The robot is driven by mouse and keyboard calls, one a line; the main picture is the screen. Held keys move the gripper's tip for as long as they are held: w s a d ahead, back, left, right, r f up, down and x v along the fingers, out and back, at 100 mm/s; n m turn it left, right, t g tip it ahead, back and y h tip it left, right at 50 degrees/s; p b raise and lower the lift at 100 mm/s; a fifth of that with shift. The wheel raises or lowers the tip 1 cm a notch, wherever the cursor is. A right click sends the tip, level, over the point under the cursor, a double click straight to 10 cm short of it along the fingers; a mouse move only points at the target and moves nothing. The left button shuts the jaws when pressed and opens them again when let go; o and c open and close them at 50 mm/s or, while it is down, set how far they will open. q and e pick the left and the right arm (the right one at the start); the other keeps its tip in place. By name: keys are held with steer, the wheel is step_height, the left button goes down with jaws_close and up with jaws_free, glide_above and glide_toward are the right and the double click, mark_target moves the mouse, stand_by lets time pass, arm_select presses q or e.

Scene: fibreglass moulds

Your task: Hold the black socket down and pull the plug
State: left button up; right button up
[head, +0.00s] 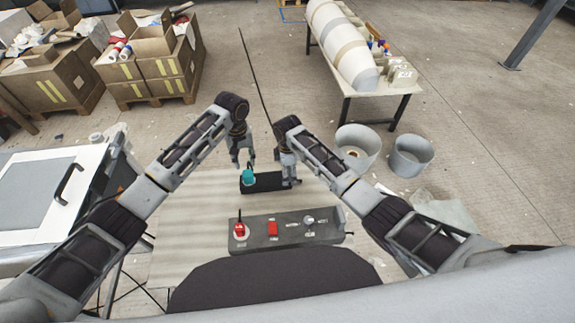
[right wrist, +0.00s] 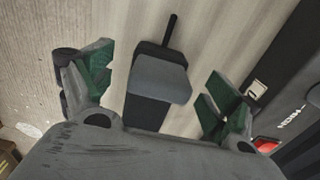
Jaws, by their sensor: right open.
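The black socket (head: 266,186) lies on the pale table beyond the control panel. A teal plug (head: 248,177) stands at its left end. My left gripper (head: 242,165) is just above and beside the plug, with its fingers apart; I cannot tell whether it touches the plug. My right gripper (head: 290,181) is at the right end of the socket. The plug is not seen in that view.
A grey control panel (head: 290,232) with a red knob (head: 240,230), a red switch (head: 272,228) and a grey knob (head: 309,221) lies nearer me. Bare table (head: 195,200) is left of the socket. Two grey tubs (head: 410,157) stand on the floor at right.

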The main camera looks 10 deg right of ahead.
mark_target(247, 173)
steer(key=shift+f, duration=2.5)
steer(key=c, duration=1.3)
arm_select(q)
steer(key=o, duration=0.5)
steer(key=shift+f, duration=0.1)
steer(key=shift+o, duration=0.3)
steer(key=shift+f+m, duration=0.8)
steer(key=shift+f, duration=0.15)
steer(key=shift+f, duration=0.15)
steer(key=shift+f, duration=4.3)
